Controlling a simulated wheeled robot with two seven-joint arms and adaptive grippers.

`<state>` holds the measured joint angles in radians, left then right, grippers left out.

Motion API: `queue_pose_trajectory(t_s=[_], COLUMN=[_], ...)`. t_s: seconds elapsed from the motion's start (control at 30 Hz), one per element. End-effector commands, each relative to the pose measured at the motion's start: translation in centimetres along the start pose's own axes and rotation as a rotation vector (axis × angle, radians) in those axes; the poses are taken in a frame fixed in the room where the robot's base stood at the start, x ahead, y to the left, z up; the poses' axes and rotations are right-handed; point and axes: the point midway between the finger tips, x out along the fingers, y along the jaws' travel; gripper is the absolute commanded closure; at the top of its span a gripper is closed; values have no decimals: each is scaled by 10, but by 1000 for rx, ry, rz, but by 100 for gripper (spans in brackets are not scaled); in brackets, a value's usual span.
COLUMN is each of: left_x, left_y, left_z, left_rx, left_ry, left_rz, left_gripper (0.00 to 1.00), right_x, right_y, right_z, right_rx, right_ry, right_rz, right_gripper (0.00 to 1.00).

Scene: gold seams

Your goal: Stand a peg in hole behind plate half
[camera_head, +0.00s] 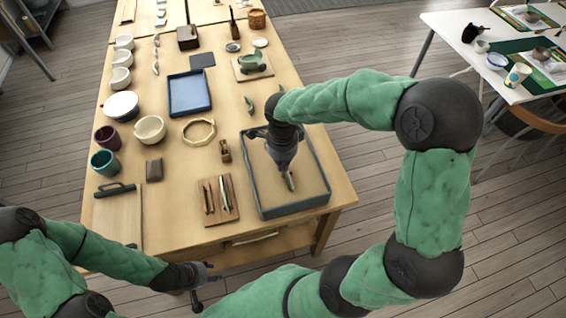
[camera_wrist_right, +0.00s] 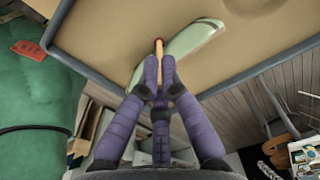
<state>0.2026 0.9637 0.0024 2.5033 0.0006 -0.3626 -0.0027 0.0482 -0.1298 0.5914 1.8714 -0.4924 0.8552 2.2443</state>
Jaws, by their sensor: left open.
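The grey-blue sand tray (camera_head: 256,190) stands at the table's front right; its sand also fills the upper part of the right wrist view. My right gripper (camera_head: 289,172) points down over the tray. In the right wrist view its purple fingers (camera_wrist_right: 161,88) close around a slim wooden peg (camera_wrist_right: 159,50) with a reddish end, which overlaps the plate half. I cannot tell whether they touch, and no hole shows. My left gripper (camera_head: 202,286) is open and empty before the table's front edge.
A wooden board with slim tools (camera_head: 233,207) and a small wooden block (camera_head: 225,151) lie left of the tray. A cream ring (camera_head: 198,131), a blue tray (camera_head: 205,92) and several bowls and cups stand further left and back. Small green pieces (camera_head: 249,105) lie behind the sand tray.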

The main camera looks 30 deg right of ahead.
Motion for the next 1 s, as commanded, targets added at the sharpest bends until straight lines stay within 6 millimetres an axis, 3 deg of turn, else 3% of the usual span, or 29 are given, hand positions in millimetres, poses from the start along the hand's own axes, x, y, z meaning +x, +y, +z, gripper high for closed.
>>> queue_pose_trajectory(t_s=[0.63, 0.77, 1.0], left_x=[3, 3, 3], left_y=[-1, -1, -1], left_z=[0, 0, 0], left_rx=[0, 0, 0], left_ry=[0, 0, 0], left_rz=[0, 0, 0], left_gripper=[57, 57, 57], right_x=[4, 4, 5], right_y=[0, 0, 1], right_z=[0, 0, 0], right_rx=[0, 0, -1], right_ry=[0, 0, 1], right_rz=[0, 1, 4], right_gripper=[100, 67, 67])
